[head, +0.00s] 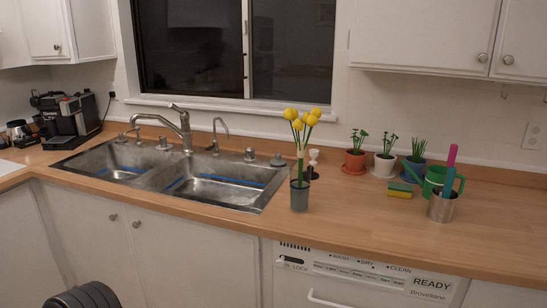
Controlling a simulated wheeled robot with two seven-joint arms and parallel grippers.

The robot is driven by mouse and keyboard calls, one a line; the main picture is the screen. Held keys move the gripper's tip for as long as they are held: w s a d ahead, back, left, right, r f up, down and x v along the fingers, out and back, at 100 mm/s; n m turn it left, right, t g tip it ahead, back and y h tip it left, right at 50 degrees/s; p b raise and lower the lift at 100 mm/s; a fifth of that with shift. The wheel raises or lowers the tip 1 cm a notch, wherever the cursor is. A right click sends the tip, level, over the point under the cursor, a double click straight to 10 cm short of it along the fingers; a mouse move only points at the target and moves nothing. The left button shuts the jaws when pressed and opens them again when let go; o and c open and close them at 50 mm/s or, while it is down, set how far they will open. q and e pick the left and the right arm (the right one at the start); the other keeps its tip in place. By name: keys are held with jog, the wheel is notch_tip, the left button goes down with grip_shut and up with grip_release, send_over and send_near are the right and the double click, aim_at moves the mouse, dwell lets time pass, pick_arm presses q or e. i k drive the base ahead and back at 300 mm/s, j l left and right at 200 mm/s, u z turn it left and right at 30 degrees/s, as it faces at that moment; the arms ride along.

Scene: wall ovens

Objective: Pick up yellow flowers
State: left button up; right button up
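The yellow flowers (301,122) are several round yellow heads on green stems. They stand upright in a dark grey vase (300,196) on the wooden counter, just right of the sink. Neither of my grippers is in view.
The steel double sink (172,181) with its faucet (183,125) lies left of the vase. A small white and dark object (313,163) stands close behind it. Potted plants (385,160), a sponge (399,190), a green watering can (434,180) and a metal cup (442,207) stand to the right. The front counter is clear.

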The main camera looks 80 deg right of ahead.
aim_at(311, 119)
jog(key=z, duration=3.85)
